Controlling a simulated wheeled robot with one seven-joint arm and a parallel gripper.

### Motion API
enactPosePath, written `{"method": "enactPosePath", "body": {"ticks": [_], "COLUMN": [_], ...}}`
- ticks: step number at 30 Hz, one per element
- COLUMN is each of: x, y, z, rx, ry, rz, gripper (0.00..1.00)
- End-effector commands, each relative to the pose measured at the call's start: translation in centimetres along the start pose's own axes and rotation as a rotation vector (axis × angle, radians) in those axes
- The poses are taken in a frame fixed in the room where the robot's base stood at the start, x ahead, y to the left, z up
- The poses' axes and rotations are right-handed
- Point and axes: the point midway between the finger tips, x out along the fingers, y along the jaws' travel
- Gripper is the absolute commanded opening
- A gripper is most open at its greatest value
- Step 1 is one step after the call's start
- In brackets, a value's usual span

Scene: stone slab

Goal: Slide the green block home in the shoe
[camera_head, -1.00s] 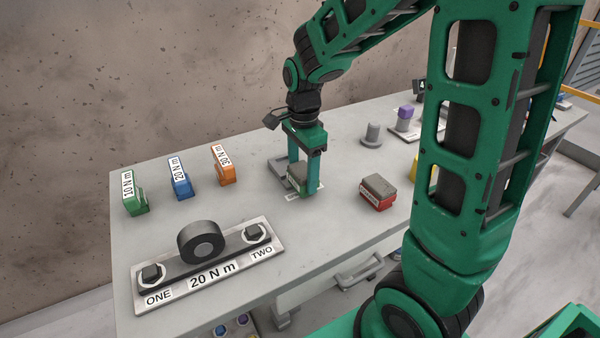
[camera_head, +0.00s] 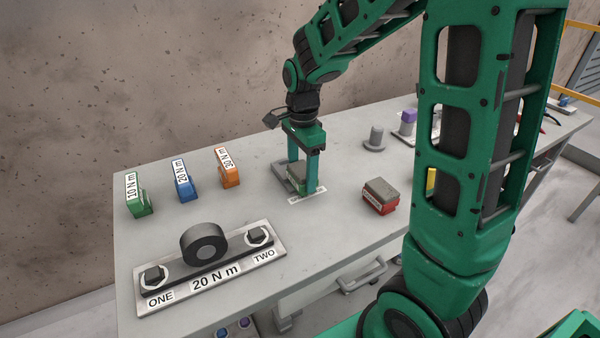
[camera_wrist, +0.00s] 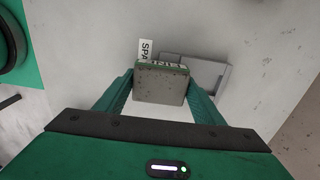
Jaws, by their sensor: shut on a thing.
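The green block (camera_head: 297,186) has a grey top and a green lower part with a lettered label. My gripper (camera_head: 302,188) is shut on it, one finger on each side. In the wrist view the block (camera_wrist: 161,84) sits between the two fingertips (camera_wrist: 161,92). The shoe (camera_head: 281,170) is a low grey bracket on the slab, beside and behind the block. In the wrist view the shoe (camera_wrist: 222,76) shows beyond the block and to its right. The block hides part of the shoe, so I cannot tell how deep it sits.
A red block with a grey top (camera_head: 380,196) stands to the right. Green (camera_head: 138,195), blue (camera_head: 184,180) and orange (camera_head: 229,168) labelled blocks stand at the left. A bolted 20 N m plate (camera_head: 212,279) lies in front. A grey peg (camera_head: 375,139) stands behind right.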

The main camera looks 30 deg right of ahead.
Motion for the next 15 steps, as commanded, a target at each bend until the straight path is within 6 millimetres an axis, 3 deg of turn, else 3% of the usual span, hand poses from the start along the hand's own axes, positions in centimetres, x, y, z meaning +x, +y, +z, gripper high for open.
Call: {"method": "enactPosePath", "body": {"ticks": [15], "x": [-0.03], "y": [-0.38], "z": [0.0], "rx": [0.0], "ry": [0.0], "rz": [-0.001], "gripper": [0.32]}}
